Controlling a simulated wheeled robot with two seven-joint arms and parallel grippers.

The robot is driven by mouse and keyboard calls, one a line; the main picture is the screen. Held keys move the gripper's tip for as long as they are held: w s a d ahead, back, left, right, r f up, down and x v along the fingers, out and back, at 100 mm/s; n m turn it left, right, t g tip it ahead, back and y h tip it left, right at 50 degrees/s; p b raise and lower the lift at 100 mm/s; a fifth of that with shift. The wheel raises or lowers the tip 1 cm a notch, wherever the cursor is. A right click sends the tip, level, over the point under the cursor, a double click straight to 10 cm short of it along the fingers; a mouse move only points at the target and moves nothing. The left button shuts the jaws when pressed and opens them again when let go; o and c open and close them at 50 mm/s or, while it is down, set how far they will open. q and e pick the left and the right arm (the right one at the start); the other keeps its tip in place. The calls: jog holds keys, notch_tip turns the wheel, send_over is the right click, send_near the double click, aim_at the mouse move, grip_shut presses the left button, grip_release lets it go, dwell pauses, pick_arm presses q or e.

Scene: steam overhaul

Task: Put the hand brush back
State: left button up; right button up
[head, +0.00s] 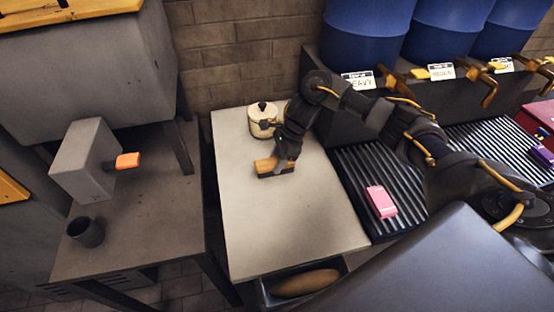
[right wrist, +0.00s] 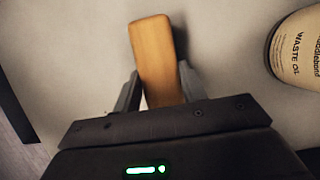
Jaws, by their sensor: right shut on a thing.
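The hand brush (head: 266,166) has a pale wooden body with a dark strip along its underside. It is over the light worktop (head: 285,222), just in front of the waste oil can. My right gripper (head: 284,160) comes down from above and is shut on the brush. In the right wrist view, the wooden part (right wrist: 155,50) sticks out between the two fingers (right wrist: 160,90). I cannot tell whether the brush touches the worktop. My left gripper is not in view.
A cream waste oil can (head: 260,125) stands close behind the brush. Blue barrels (head: 365,30) with taps stand at the back right, above ribbed trays; a pink block (head: 381,202) lies on one. An open drawer (head: 265,292) in front holds a brown oval thing (head: 305,283). The worktop's front is clear.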

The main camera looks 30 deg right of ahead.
jog(key=o, duration=0.9)
jog(key=shift+d+r, duration=0.1)
jog(key=shift+r, duration=0.15)
jog(key=v, duration=1.1)
jog(key=shift+s+d+r+p, duration=0.15)
jog(key=shift+d+r+p, duration=0.05)
jog(key=shift+r+p, duration=0.1)
